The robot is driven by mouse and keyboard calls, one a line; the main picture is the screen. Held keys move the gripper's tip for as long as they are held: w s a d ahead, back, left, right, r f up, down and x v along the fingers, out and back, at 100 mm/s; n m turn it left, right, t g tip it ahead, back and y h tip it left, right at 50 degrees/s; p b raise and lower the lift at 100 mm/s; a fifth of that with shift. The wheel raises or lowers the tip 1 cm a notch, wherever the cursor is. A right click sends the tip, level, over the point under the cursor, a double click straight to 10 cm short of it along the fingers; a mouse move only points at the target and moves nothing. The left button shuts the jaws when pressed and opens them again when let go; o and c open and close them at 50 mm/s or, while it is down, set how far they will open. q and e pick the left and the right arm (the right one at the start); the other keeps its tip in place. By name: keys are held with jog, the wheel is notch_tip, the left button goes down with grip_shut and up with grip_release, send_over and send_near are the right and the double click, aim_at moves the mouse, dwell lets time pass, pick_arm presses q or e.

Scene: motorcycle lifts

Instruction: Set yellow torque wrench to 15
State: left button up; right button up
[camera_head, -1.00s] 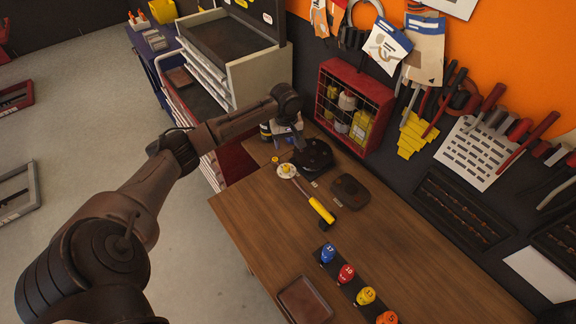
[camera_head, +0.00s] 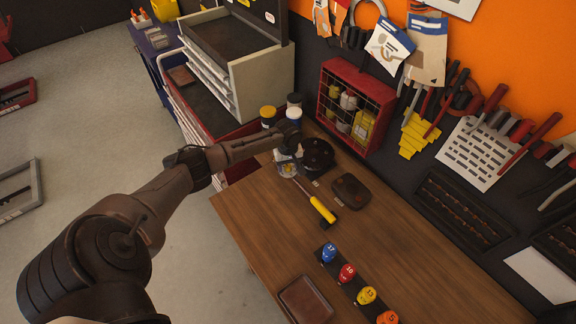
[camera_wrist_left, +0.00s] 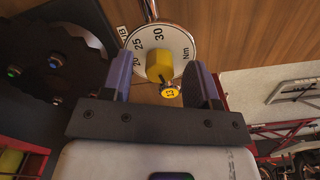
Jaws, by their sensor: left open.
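The yellow torque wrench (camera_head: 321,209) lies on the wooden workbench, its yellow handle pointing to the lower right. Its round white dial (camera_wrist_left: 178,38) shows in the left wrist view, with marks 20, 25, 30 and Nm. A yellow hexagonal knob (camera_wrist_left: 160,66) sits at the dial's middle, with a small round yellow tag (camera_wrist_left: 171,92) whose number looks like 13. My left gripper (camera_wrist_left: 163,72) is open, its two fingers either side of the knob, with visible gaps. In the head view my left gripper (camera_head: 287,163) largely covers the dial. My right gripper is not in view.
A round black holder (camera_head: 318,154) stands close beside my left gripper. A dark box (camera_head: 351,190) lies to the right. A strip of coloured numbered sockets (camera_head: 347,273) and a brown tray (camera_head: 306,300) lie nearer. A red wire cabinet (camera_head: 355,107) hangs behind. The bench's right part is clear.

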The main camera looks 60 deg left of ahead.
pick_arm(q)
jog(key=shift+f, duration=0.25)
jog(key=c, duration=0.9)
